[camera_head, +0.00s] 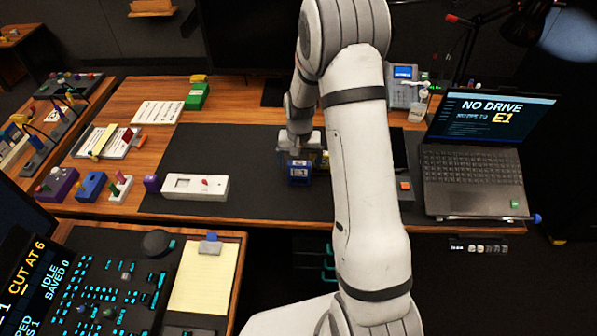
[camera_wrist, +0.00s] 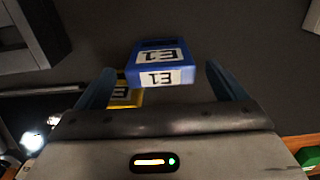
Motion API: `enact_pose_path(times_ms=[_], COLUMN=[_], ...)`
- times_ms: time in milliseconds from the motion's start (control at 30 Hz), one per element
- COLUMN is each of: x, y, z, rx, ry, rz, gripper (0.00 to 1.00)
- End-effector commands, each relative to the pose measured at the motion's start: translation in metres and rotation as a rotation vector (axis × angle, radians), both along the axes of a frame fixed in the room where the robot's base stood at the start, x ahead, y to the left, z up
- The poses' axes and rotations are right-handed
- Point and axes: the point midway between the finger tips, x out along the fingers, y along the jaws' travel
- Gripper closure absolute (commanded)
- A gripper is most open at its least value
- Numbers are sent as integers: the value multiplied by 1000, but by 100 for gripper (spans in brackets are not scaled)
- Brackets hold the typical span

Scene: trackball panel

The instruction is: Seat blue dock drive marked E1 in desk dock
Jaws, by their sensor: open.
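The blue drive marked E1 (camera_head: 299,173) stands on the dark desk mat, just below my gripper (camera_head: 302,148) in the head view. In the wrist view the blue drive (camera_wrist: 160,64) shows its E1 labels upside down, between the lines of my two open fingers (camera_wrist: 159,70). Gaps show on both sides, so it is not gripped. A yellow labelled drive (camera_wrist: 125,95) lies close behind it, partly hidden. A grey and dark box (camera_wrist: 30,35) is at the wrist view's upper left; I cannot tell whether it is the dock. My arm hides part of the mat.
A laptop (camera_head: 472,178) at the right reads NO DRIVE and E1. A green box (camera_head: 197,96) is farther back. The mat's left part (camera_head: 200,150) is clear.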

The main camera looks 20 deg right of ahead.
Motion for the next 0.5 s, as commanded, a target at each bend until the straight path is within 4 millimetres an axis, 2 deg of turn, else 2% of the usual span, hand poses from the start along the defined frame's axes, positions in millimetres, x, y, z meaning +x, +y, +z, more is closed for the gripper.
enact_pose_path(times_ms=[100, 200, 467, 500], x=[-1, 0, 0, 0], y=[1, 1, 1, 1], z=[-17, -26, -29, -29], rx=[0, 0, 0, 0], ry=[3, 1, 0, 0], rz=[0, 0, 0, 0], gripper=[9, 9, 9, 12])
